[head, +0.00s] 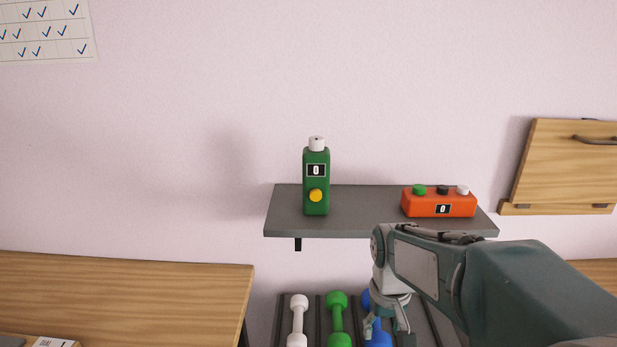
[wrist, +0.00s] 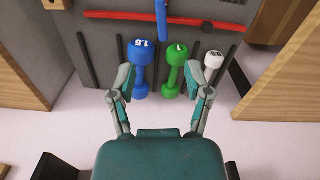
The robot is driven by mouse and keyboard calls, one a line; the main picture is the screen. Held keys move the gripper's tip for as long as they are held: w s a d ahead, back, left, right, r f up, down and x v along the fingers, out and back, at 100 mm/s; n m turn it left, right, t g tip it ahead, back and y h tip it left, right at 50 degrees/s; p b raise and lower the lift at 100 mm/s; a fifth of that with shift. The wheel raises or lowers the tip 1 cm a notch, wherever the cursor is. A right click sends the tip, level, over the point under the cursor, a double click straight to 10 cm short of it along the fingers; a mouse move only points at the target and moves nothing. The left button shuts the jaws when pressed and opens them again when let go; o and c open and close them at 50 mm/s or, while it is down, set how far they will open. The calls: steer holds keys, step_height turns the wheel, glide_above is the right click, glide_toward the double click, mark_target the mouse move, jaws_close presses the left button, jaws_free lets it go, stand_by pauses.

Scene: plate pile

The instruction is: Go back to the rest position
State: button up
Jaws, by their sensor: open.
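My gripper (head: 388,318) is at the lower right of the head view, below the grey shelf and partly in front of a blue dumbbell (head: 378,338). In the wrist view the two fingers of my gripper (wrist: 165,80) are spread wide apart with nothing held between them. Beyond them a blue dumbbell (wrist: 142,66), a green dumbbell (wrist: 173,70) and a white dumbbell (wrist: 210,66) stand in a row, apart from the fingers.
A grey shelf (head: 360,215) on the wall holds a green bottle-shaped device (head: 316,178) and an orange button box (head: 438,204). A wooden table (head: 120,295) is at left, a wooden wall panel (head: 565,160) at right. A white (head: 298,318) and a green dumbbell (head: 337,318) show below.

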steer(key=s+d+r+m+t, duration=0.1)
steer(key=s+r+t, duration=0.4)
steer(key=s, duration=0.9)
step_height(320, 180, up, 2)
steer(key=shift+r, duration=0.25)
steer(key=shift+s+t, duration=0.25)
steer(key=shift+t, duration=0.05)
steer(key=shift+c, duration=1)
steer(key=shift+w, duration=0.1)
